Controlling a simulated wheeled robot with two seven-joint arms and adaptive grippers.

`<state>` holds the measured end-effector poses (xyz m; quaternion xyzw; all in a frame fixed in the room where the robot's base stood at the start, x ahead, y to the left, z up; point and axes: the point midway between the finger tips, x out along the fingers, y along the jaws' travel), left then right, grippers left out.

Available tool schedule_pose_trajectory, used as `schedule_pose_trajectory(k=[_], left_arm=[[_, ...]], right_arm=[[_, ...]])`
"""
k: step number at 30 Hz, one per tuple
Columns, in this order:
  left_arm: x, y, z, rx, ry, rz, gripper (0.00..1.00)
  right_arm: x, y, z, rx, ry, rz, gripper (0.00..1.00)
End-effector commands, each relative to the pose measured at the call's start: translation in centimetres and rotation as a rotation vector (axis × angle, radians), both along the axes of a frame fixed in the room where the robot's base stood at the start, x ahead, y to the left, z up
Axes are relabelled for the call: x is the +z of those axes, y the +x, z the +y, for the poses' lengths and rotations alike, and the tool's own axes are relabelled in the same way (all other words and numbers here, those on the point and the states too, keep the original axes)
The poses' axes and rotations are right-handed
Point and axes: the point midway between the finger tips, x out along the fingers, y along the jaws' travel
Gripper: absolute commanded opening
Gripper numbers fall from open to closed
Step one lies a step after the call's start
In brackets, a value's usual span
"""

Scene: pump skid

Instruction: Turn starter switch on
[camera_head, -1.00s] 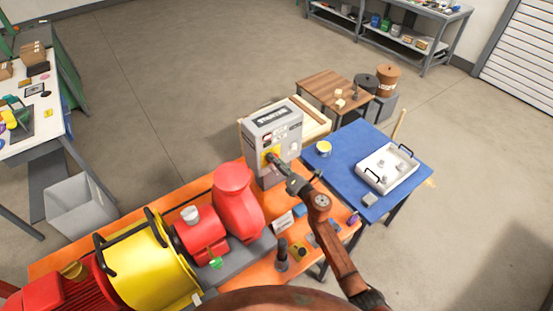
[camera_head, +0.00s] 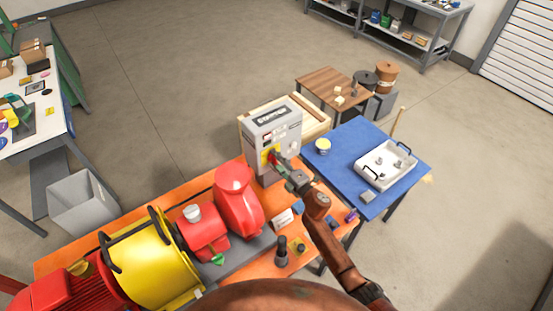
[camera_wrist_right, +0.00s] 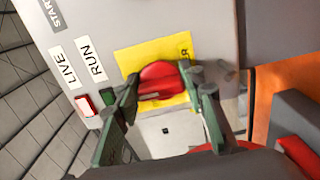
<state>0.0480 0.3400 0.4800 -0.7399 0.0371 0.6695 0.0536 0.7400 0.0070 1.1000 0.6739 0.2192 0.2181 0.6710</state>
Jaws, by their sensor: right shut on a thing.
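The grey starter box (camera_head: 284,128) stands upright at the far end of the orange bench (camera_head: 226,172). Its front has a yellow plate with a red rotary switch, the starter switch (camera_head: 273,157). In the right wrist view the red knob (camera_wrist_right: 161,80) sits on the yellow plate (camera_wrist_right: 137,55), between the fingers of my right gripper (camera_wrist_right: 165,102). My right gripper (camera_head: 281,165) is shut on the knob. The knob's exact angle is hard to read. A red lamp (camera_wrist_right: 84,105) shows by the LIVE label, and a dark green one by the RUN label. My left gripper is not in view.
The red pump (camera_head: 236,200) and yellow guard (camera_head: 155,262) fill the bench left of my arm. A blue table (camera_head: 350,150) with a white tray (camera_head: 386,165) stands to the right. A dark upright object (camera_head: 282,252) stands near the bench front.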

Motion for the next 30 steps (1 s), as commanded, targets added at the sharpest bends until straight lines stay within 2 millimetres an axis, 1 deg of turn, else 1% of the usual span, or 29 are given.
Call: schedule_pose_trajectory(k=[1, 13, 14, 15, 21, 22, 27, 30], left_arm=[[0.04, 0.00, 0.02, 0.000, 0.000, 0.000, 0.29], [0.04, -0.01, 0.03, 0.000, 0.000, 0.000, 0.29], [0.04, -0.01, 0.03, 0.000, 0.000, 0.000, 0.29], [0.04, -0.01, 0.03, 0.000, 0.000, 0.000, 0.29], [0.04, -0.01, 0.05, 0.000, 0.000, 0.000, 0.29], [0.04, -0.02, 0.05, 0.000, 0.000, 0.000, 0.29], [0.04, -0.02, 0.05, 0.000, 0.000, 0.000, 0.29], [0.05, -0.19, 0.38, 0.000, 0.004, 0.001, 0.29]], right_arm=[[-0.06, 0.13, -0.29, -0.006, 0.004, 0.005, 0.13], [-0.08, 0.12, -0.28, -0.006, 0.009, 0.009, 0.13], [-0.08, 0.12, -0.28, -0.006, 0.009, 0.009, 0.38], [-0.08, 0.12, -0.28, -0.006, 0.009, 0.009, 0.40], [-0.05, 0.06, -0.09, -0.002, 0.008, 0.007, 0.54], [-0.04, 0.05, -0.07, -0.002, 0.008, 0.007, 0.55], [-0.02, 0.03, 0.01, 0.000, 0.009, 0.006, 0.55], [-0.02, -0.04, -0.06, 0.000, 0.008, 0.006, 0.55]])
